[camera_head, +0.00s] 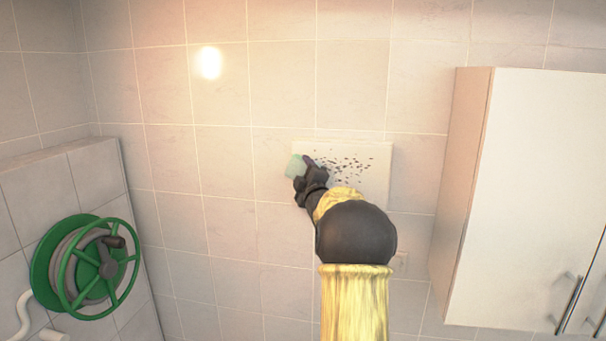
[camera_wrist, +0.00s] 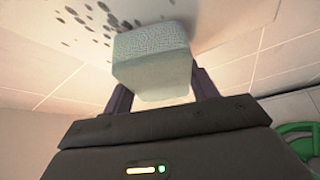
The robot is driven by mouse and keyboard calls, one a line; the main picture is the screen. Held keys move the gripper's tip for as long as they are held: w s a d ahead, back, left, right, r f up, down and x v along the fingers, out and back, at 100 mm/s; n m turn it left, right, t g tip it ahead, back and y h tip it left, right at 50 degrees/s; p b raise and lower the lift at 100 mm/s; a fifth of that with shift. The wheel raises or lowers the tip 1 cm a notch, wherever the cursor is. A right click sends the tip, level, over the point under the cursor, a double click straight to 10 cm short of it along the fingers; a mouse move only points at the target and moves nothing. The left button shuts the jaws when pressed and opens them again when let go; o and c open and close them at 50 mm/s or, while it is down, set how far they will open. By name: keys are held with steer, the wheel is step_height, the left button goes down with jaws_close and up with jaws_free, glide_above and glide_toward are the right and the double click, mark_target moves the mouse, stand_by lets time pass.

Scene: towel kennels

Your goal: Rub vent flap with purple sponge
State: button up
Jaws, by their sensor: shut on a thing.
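The vent flap (camera_head: 382,153) is a flat, pale panel on the tiled wall, with many dark specks across its middle. It also shows in the wrist view (camera_wrist: 218,22), with specks at upper left. A pale green block-shaped sponge (camera_head: 295,166) is at the panel's left edge; I see no purple sponge. My gripper (camera_head: 309,172) is shut on this sponge (camera_wrist: 152,50), with a dark purple finger on each side of it. The sponge's textured face is close to the panel; I cannot tell whether they touch. My arm hides the panel's lower part.
A white cabinet (camera_head: 530,190) with metal handles hangs to the right of the panel. A green hose reel (camera_head: 84,267) is mounted at lower left. The tiled wall (camera_head: 220,160) between reel and panel is clear.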

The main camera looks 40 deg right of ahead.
steer(key=shift+w+d, duration=0.25)
stand_by(0.3)
steer(key=shift+s+d+b, duration=0.25)
steer(key=shift+s+d, duration=0.25)
steer(key=shift+s, duration=0.2)
steer(key=shift+s+d+b, duration=0.25)
steer(key=shift+s+d, duration=0.2)
steer(key=shift+s, duration=0.2)
steer(key=shift+s+d, duration=1.2)
steer(key=shift+s, duration=0.05)
steer(key=shift+s+d+b, duration=0.35)
steer(key=shift+s+d, duration=0.8)
steer(key=shift+s, duration=0.1)
